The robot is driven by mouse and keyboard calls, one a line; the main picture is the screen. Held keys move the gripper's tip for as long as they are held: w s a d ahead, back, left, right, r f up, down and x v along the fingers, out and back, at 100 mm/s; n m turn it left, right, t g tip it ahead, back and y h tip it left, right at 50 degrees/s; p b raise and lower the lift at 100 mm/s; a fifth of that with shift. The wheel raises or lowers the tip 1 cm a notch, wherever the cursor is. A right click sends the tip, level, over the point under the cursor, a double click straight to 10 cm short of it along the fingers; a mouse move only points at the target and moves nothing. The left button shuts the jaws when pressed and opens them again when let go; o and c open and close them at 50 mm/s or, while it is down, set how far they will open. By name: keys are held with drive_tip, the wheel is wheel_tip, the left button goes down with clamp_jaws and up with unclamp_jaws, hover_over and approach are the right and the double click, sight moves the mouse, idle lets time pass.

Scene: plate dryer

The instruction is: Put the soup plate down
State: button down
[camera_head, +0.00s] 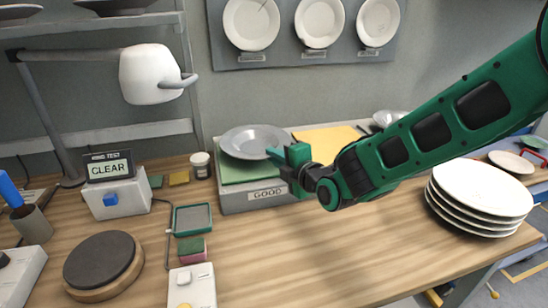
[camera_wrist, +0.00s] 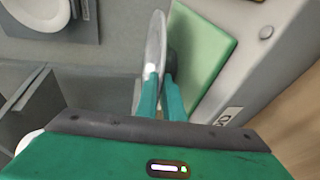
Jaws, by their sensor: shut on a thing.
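The soup plate (camera_head: 254,140) is grey and shallow. In the head view it is over the green pad (camera_head: 240,171) on the box marked GOOD (camera_head: 266,197). My gripper (camera_head: 284,157) is shut on the plate's right rim. In the wrist view the plate (camera_wrist: 155,45) shows nearly edge-on between my gripper's fingertips (camera_wrist: 158,78), and the green pad (camera_wrist: 206,55) lies beside it. I cannot tell whether the plate's underside touches the pad.
A yellow sheet (camera_head: 327,140) lies right of the green pad. A stack of white plates (camera_head: 482,195) stands at the right. A grey box with a CLEAR display (camera_head: 117,197), a small jar (camera_head: 200,165) and a dark round disc (camera_head: 100,262) are at left.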

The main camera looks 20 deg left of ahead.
drive_tip(key=c, duration=1.8)
unclamp_jaws()
drive_tip(key=shift+s+d, duration=0.1)
drive_tip(key=v, duration=1.1)
drive_tip(key=shift+s+d+r, duration=0.1)
drive_tip(key=shift+s+d, duration=0.15)
drive_tip(key=shift+d, duration=0.05)
